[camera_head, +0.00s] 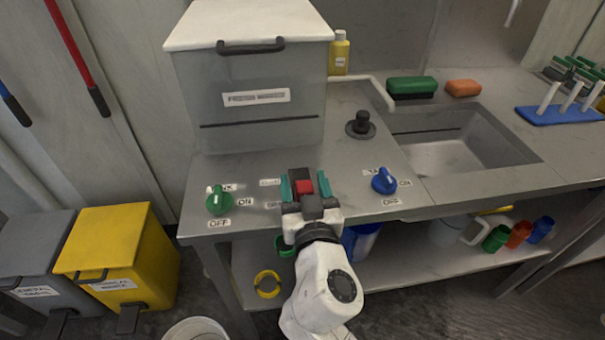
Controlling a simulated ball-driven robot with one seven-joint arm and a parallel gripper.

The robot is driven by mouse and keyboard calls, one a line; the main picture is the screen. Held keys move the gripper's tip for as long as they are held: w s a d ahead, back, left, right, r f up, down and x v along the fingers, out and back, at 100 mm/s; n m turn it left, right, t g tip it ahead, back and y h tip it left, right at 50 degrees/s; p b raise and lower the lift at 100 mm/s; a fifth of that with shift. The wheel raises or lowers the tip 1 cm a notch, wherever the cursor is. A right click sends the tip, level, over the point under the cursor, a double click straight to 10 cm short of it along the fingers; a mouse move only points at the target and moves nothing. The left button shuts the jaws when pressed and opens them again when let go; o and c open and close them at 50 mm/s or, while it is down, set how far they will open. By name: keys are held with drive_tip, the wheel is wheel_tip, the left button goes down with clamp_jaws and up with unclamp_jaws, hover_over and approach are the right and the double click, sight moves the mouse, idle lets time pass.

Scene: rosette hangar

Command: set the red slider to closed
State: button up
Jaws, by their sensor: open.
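The red slider (305,187) is on the bench top between the green knob and the blue knob. Only its red block shows, between my fingers. Its track and much of its labels are hidden by my gripper and arm, so its setting cannot be read. My gripper (304,185) is open, with one teal finger on the left and one on the right of the red block. I cannot tell whether either finger touches it.
A green knob (219,201) stands left and a blue knob (383,181) right, both with ON and OFF labels. A grey lidded box (254,110) stands behind. A black round knob (361,125) and a sink (450,150) lie to the right. Bins stand at left.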

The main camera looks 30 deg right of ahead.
drive_tip(key=shift+x, duration=0.9)
clamp_jaws()
